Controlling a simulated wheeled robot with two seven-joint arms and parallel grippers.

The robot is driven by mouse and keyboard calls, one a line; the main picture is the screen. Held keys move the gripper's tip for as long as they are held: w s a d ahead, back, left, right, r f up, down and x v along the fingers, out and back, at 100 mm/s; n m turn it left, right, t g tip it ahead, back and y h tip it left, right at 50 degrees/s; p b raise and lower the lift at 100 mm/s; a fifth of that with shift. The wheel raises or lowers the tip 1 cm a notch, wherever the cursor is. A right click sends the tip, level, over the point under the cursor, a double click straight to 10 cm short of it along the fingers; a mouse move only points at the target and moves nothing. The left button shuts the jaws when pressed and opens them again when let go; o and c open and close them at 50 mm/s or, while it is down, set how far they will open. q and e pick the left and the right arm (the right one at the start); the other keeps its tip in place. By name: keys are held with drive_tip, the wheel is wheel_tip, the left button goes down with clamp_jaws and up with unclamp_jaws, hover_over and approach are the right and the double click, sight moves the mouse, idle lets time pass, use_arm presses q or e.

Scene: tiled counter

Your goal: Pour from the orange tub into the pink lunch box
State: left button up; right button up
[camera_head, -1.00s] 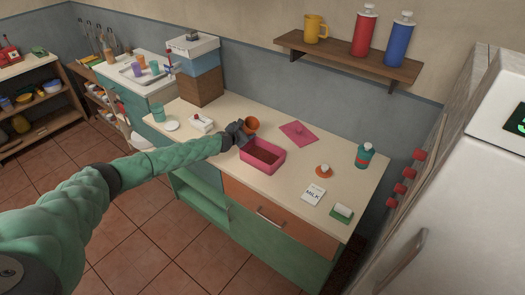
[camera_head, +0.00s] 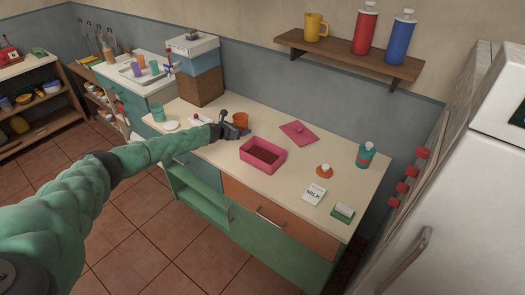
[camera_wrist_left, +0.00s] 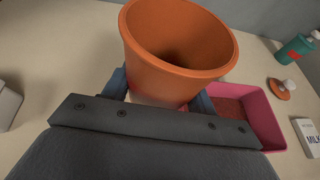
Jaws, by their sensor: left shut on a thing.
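The orange tub (camera_head: 240,119) is upright, just behind and left of the pink lunch box in the head view. My left gripper (camera_head: 228,127) is shut on it. In the left wrist view the tub (camera_wrist_left: 165,75) stands between the fingers, mouth up; its inner wall is bare where it shows, but its bottom is hidden in shadow. I cannot tell whether it touches the counter. The open pink lunch box (camera_head: 262,163) sits on the counter with a brown layer inside. It also shows in the left wrist view (camera_wrist_left: 262,117), partly behind the tub. My right gripper is not in view.
A pink lid (camera_head: 299,132) lies behind the lunch box. To the right are an orange piece with a pale knob (camera_head: 324,171), a milk carton (camera_head: 314,194), a sponge (camera_head: 343,212) and a teal bottle (camera_head: 365,155). A white box (camera_head: 199,119) is left of the gripper.

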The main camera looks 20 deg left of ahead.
use_arm(q)
wheel_tip(320, 180, up, 2)
drive_tip(key=shift+r+p, duration=0.25)
drive_tip(key=shift+p, duration=0.5)
drive_tip(key=shift+r, duration=1.2)
